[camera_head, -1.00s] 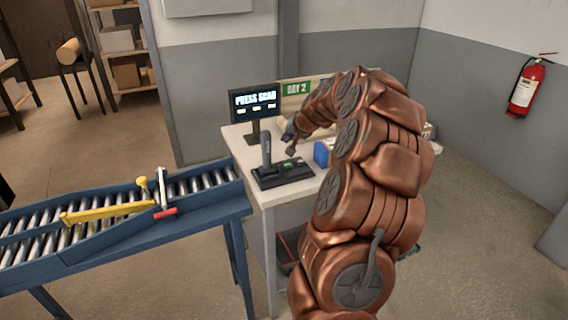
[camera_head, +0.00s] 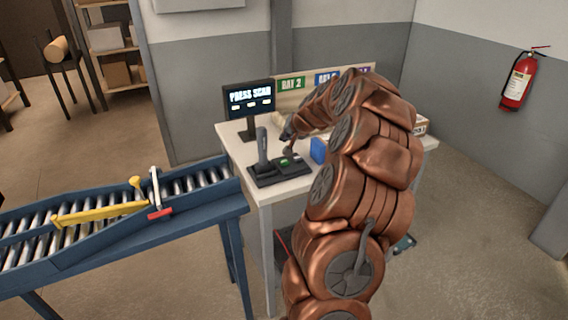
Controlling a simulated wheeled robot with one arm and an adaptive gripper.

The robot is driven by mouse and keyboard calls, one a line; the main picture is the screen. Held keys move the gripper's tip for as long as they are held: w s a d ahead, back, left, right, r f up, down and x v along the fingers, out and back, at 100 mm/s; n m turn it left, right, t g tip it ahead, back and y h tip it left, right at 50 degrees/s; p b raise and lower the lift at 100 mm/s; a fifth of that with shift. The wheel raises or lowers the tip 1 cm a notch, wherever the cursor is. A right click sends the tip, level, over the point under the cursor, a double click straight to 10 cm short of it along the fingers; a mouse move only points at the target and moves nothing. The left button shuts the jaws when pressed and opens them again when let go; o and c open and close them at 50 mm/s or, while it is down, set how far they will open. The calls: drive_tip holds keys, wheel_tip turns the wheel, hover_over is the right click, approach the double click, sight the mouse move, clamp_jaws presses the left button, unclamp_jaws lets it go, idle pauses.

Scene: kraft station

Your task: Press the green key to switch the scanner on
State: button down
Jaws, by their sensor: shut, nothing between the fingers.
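The green key (camera_head: 285,162) is on the black scanner base (camera_head: 268,179), near the left front of the white table. The grey scanner handle (camera_head: 262,146) stands upright on the left part of that base. The monitor (camera_head: 250,102) behind it reads "PRESS SCAN". My gripper (camera_head: 289,151) is small and dark in the picture, shut and empty, with its tip near the key. I cannot tell whether the tip touches the key. My copper-coloured arm hides much of the table's right side.
A blue box (camera_head: 318,150) stands close to the right of the scanner base. A blue roller conveyor (camera_head: 225,202) with a yellow bar (camera_head: 100,213) and red-tipped lever (camera_head: 159,213) lies left of the table (camera_head: 264,195). A fire extinguisher (camera_head: 517,84) hangs on the right wall.

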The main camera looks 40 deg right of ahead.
sight(285, 162)
drive_tip(key=shift+f+b, duration=1.45)
drive_tip(key=shift+f, duration=1.7)
drive_tip(key=shift+f, duration=0.15)
drive_tip(key=shift+f+b, duration=0.25)
drive_tip(key=shift+b, duration=0.15)
drive_tip(key=shift+f+b, duration=0.4)
drive_tip(key=shift+f, duration=0.15)
drive_tip(key=shift+r, duration=0.1)
drive_tip(key=shift+r+p, duration=0.3)
drive_tip(key=shift+r, duration=0.55)
drive_tip(key=shift+r+p, duration=0.9)
drive_tip(key=shift+r, duration=1.6)
